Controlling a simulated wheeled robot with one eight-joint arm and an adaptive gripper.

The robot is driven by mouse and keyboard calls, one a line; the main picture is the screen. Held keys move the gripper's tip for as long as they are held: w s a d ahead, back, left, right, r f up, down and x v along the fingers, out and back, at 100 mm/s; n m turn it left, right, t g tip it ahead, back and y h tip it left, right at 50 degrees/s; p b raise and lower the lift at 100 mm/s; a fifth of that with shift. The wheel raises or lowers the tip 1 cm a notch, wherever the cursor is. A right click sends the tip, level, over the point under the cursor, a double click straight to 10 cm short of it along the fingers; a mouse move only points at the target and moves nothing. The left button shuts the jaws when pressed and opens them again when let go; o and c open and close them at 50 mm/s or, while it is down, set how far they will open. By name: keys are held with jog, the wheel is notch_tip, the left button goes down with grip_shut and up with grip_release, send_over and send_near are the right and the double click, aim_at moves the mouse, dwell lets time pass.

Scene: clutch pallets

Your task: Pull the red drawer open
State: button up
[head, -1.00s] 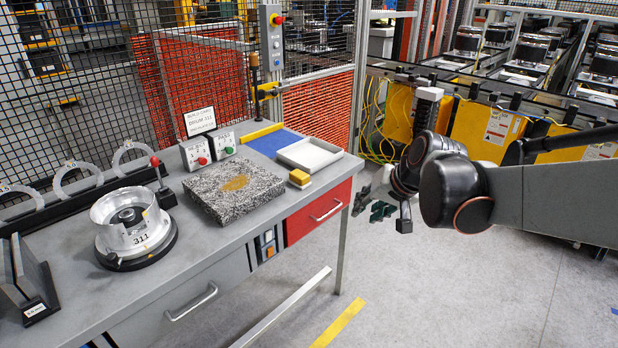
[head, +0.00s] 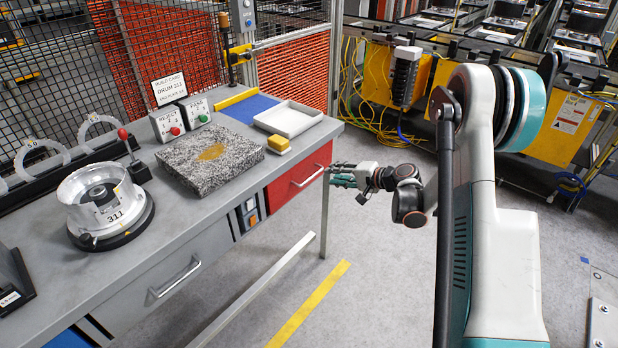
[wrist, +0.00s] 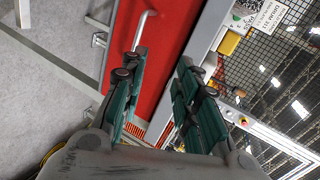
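The red drawer (head: 283,196) is at the right end of the grey workbench, and its front looks flush with the bench. Its silver bar handle (head: 309,176) runs across the front. My gripper (head: 333,176) is just right of the handle in the head view, at the drawer's right end. In the wrist view, my green-fingered gripper (wrist: 156,72) is open, with red drawer front (wrist: 165,45) showing between the fingers. The handle (wrist: 142,32) lies ahead, near the left fingertip. Nothing is held, and I cannot tell whether a finger touches the handle.
A grey drawer (head: 180,275) is further left. A bench leg (head: 325,215) stands below my gripper. Floor in front is clear.

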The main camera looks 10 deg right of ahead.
jog(key=m+t+y, duration=0.1)
jog(key=t, duration=0.1)
send_near(311, 177)
jog(key=shift+m, duration=0.3)
jog(key=shift+f+b+x, duration=0.15)
jog(key=shift+b+x, duration=0.95)
jog(key=shift+x, duration=1.5)
jog(key=shift+f+b+x, duration=0.1)
jog(key=shift+b+x, duration=1)
jog(key=shift+x, duration=1.5)
jog(key=shift+w+d, duration=0.1)
jog(key=shift+c, duration=0.6)
grip_shut()
